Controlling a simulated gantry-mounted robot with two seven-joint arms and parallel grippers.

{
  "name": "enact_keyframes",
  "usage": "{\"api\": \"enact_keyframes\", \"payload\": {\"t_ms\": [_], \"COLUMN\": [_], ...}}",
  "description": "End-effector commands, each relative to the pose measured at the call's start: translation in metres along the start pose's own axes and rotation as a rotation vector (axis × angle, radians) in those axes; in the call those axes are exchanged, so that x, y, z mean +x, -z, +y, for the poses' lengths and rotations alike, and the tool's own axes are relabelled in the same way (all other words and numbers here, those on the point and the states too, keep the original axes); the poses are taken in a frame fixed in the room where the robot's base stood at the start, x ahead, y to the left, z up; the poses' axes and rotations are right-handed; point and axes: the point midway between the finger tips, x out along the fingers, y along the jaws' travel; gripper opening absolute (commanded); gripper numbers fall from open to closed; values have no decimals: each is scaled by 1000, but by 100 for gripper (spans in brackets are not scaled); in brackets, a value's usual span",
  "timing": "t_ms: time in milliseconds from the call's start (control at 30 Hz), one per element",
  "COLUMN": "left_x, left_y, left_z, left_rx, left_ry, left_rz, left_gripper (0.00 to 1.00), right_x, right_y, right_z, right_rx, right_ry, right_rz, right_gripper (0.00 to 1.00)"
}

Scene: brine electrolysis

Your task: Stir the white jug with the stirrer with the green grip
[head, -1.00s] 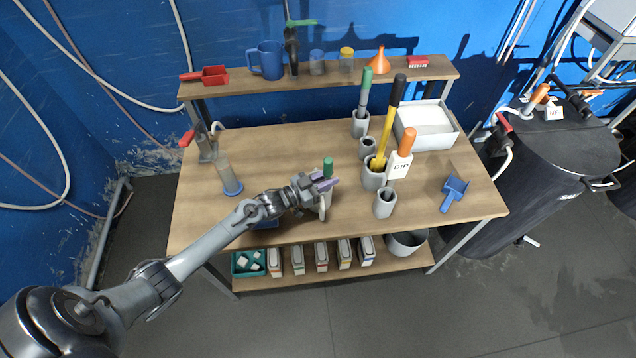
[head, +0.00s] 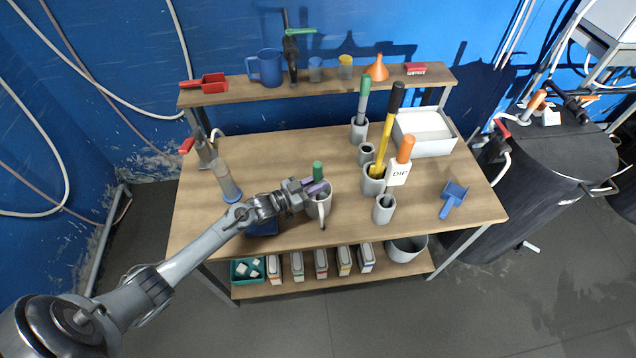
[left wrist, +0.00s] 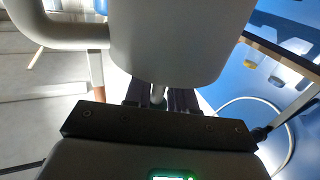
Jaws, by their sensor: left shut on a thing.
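My left gripper (head: 312,189) is shut on the stirrer with the green grip (head: 318,171), which stands about upright with its grip above the fingers. The white jug (head: 324,203) stands on the bench at the fingers, its handle towards the front. In the left wrist view the jug (left wrist: 180,40) fills the upper middle, with its handle at left. The stirrer's thin shaft (left wrist: 158,95) shows between the dark fingers and passes out of sight at the jug's rim. Its lower end is hidden. My right gripper is not in view.
A white tray (head: 425,148) and blue scoop (head: 453,197) are further right. A cylinder (head: 226,181) stands left. The bench's middle back is clear.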

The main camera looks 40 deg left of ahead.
Motion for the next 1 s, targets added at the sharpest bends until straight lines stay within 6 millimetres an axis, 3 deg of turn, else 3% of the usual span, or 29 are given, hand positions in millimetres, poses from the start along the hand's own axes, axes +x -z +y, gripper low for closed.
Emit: {"api": "enact_keyframes", "payload": {"t_ms": [1000], "left_x": [0], "left_y": [84], "left_z": [0], "left_rx": [1], "left_ry": [0], "left_rz": [1], "left_gripper": [0], "right_x": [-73], "right_y": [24], "right_z": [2], "right_rx": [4], "right_ry": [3], "right_rz": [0], "right_gripper": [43]}}
